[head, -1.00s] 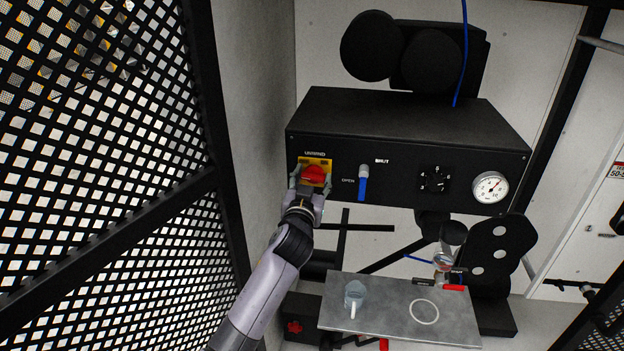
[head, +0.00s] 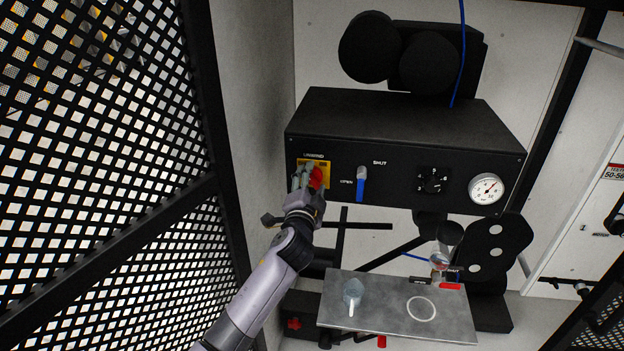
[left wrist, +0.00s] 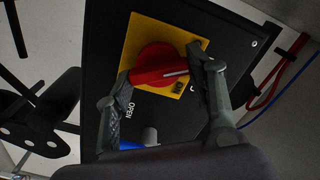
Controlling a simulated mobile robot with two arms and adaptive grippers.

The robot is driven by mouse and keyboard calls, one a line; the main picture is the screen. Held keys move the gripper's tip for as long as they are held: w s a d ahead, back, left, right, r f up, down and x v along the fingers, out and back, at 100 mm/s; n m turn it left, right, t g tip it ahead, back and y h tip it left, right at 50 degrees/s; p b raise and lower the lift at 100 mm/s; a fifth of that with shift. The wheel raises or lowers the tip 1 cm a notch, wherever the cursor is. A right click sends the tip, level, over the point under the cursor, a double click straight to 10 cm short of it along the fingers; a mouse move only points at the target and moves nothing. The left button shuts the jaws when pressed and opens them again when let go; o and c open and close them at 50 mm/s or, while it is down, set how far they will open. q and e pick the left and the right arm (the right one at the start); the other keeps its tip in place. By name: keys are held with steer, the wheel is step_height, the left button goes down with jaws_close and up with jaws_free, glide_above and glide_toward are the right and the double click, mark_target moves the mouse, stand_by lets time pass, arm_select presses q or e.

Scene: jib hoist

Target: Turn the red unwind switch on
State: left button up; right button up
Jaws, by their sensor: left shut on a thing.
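The red unwind switch (head: 317,178) sits on a yellow plate (head: 324,166) at the left of the black panel's front, under the UNWIND label. My left gripper (head: 307,178) is shut on it in the head view and partly covers it. In the left wrist view the red switch (left wrist: 154,66) lies between the two fingers (left wrist: 156,85), one at each end of its handle. A white line on the handle runs toward the right finger, and an ON label (left wrist: 178,87) shows beside it. My right gripper is in neither view.
A blue lever (head: 360,184), a black dial (head: 432,182) and a round gauge (head: 487,188) are to the right on the panel. A grey tray (head: 388,315) with a pale object is below. Black mesh (head: 90,150) stands at the left.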

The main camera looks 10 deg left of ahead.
arm_select(q)
steer(key=m+p, duration=0.1)
steer(key=m, duration=0.5)
steer(key=shift+f+p, duration=0.1)
steer(key=shift+p, duration=0.25)
steer(key=shift+m, duration=0.3)
steer(key=o, duration=1.2)
steer(key=shift+c, duration=0.2)
steer(key=s, duration=1.2)
steer(key=shift+a, duration=0.2)
steer(key=shift+s+f, duration=0.1)
steer(key=shift+f, duration=0.05)
